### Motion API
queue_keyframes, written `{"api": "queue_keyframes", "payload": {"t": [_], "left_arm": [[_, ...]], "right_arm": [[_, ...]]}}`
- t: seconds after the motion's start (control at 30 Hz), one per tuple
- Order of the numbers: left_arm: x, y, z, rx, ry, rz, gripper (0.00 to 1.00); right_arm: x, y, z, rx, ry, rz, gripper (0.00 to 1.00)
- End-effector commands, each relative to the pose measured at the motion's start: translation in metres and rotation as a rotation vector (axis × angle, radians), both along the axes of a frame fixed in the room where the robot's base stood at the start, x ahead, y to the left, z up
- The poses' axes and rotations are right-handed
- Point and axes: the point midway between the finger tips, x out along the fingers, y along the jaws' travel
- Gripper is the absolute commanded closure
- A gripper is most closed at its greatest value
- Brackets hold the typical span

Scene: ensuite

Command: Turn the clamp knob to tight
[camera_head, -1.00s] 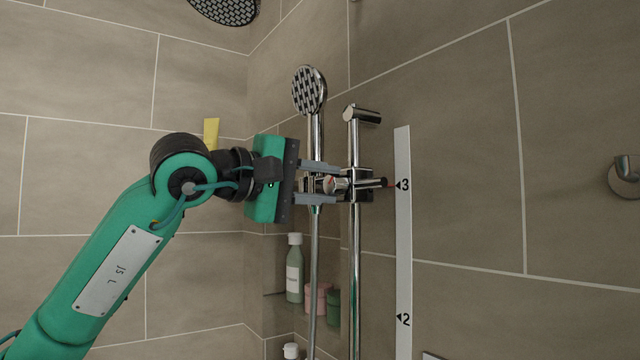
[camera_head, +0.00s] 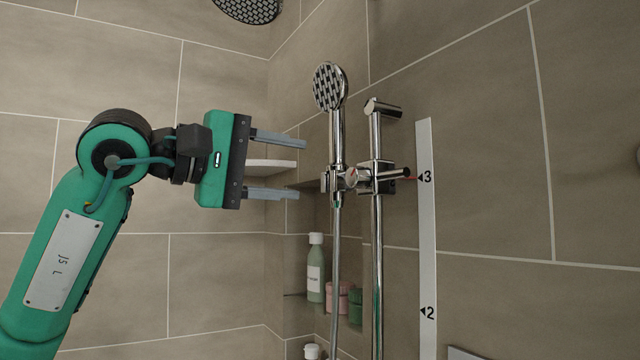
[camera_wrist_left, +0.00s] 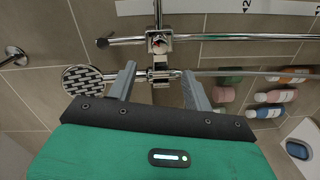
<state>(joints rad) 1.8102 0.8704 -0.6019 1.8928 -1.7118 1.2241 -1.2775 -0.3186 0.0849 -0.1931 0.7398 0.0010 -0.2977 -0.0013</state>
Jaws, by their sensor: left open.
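The clamp (camera_head: 385,176) is a chrome slider on the vertical rail (camera_head: 378,270), level with the 3 on the white scale strip (camera_head: 427,240). In the left wrist view the clamp (camera_wrist_left: 159,44) shows beyond and between the open fingers (camera_wrist_left: 157,85). My right gripper is not in view.
Bottles and jars, including a green bottle (camera_head: 315,270) and a pink jar (camera_head: 338,298), stand in the corner below. The shower hose (camera_head: 335,290) hangs left of the rail. An overhead shower (camera_head: 248,8) is at the top.

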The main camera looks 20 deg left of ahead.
Motion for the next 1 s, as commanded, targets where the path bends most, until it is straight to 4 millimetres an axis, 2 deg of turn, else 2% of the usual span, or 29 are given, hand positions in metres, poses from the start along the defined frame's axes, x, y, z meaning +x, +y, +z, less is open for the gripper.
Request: {"api": "queue_keyframes", "payload": {"t": [0.1, 0.3, 0.87, 1.0], "left_arm": [[-0.017, 0.013, -0.001, 0.000, -0.002, 0.001, 0.49], [-0.032, 0.024, 0.001, 0.002, 0.000, 0.000, 0.49], [-0.033, 0.025, 0.001, 0.001, 0.001, -0.002, 0.49], [-0.027, 0.012, -0.009, -0.029, 0.027, -0.054, 0.49]], "right_arm": [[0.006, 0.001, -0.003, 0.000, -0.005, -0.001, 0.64], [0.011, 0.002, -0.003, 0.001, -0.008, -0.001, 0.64], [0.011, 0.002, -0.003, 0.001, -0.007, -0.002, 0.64], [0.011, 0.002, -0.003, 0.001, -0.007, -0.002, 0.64]]}}
